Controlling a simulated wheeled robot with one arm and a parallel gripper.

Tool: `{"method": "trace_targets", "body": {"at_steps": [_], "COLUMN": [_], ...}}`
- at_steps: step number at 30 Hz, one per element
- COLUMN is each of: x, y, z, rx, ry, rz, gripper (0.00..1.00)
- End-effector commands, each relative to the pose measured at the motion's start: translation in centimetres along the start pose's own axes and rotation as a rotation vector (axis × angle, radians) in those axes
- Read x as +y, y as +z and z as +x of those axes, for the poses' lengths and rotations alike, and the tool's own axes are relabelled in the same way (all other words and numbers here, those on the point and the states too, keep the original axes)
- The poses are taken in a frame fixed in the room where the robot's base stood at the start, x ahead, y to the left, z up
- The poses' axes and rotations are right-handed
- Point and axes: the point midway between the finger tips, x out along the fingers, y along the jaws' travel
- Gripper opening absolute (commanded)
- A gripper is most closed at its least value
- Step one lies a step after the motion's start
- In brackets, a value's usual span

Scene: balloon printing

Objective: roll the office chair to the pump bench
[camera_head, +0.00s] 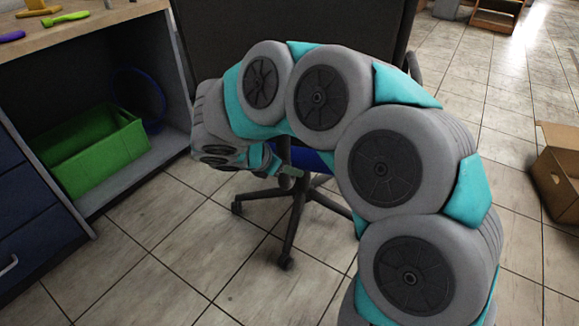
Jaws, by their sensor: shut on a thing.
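The office chair (290,40) stands right in front of me, with its dark backrest towards me and its black wheeled base (285,245) on the tiled floor. A bit of its blue seat shows behind my arm. My gripper (298,173) is at the chair's post, below the backrest, and is shut on the chair. My arm hides much of the seat and the right side of the base. The bench (90,28) at the left has a wooden top and open shelf; I cannot tell whether it is the pump bench.
An open cardboard box (560,175) stands at the right.

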Motion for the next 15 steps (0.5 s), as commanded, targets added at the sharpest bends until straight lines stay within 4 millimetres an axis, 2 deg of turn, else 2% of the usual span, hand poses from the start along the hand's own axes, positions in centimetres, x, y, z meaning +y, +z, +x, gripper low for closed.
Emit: {"method": "trace_targets", "body": {"at_steps": [1, 9, 15], "x": [0.01, 0.01, 0.01], "y": [0.00, 0.00, 0.00], "z": [0.00, 0.00, 0.00], "rx": [0.000, 0.000, 0.000], "ry": [0.000, 0.000, 0.000], "rz": [0.000, 0.000, 0.000], "gripper": [0.32, 0.01, 0.00]}}
